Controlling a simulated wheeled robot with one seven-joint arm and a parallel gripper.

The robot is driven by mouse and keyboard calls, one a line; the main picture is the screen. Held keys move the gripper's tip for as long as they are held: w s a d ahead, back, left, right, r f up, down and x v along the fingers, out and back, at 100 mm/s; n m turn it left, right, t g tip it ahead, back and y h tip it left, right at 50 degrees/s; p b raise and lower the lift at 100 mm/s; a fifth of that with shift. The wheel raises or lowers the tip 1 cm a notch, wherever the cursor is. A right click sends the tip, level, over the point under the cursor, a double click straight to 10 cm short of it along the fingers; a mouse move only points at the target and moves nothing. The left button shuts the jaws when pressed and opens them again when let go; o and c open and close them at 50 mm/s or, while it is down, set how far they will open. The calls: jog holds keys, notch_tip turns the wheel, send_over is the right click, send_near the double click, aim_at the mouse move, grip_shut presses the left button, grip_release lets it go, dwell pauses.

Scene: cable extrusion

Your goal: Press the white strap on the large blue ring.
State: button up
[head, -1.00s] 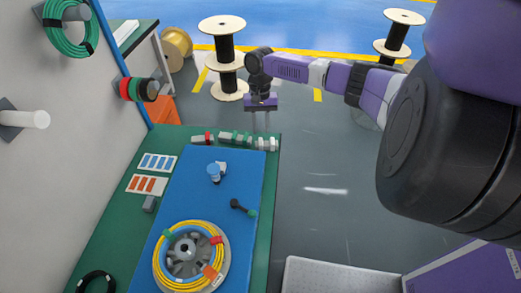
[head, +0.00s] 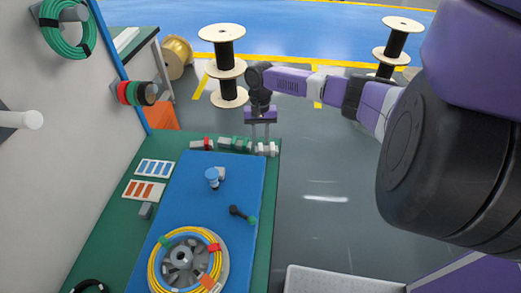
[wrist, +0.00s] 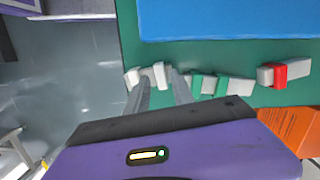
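Two small white pieces (head: 267,149), perhaps straps, lie at the right end of a row along the table's far edge. In the wrist view, one white piece (wrist: 160,74) shows between my fingertips, and another (wrist: 132,77) lies just left of them. My gripper (head: 260,141) points down with its fingers apart, over or just behind these pieces; in the wrist view its fingers (wrist: 157,83) look empty. I cannot tell whether they touch anything. No large blue ring is clear to me; a yellow ring of cable (head: 157,273) with red, orange and green straps lies on a grey reel.
A blue mat (head: 205,215) covers much of the green table (head: 128,225). It bears a small blue-topped part (head: 212,177) and a dark green-tipped tool (head: 242,214). Green and red clips (head: 225,143) continue the row leftward. Spools (head: 225,65) stand behind on open floor.

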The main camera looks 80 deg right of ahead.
jog(key=shift+f+b, duration=0.55)
jog(key=shift+f, duration=0.8)
jog(key=shift+r+p, duration=0.2)
jog(key=shift+p, duration=0.25)
grip_shut()
notch_tip(320, 180, up, 8)
jog(key=p, duration=0.8)
dwell(0.4)
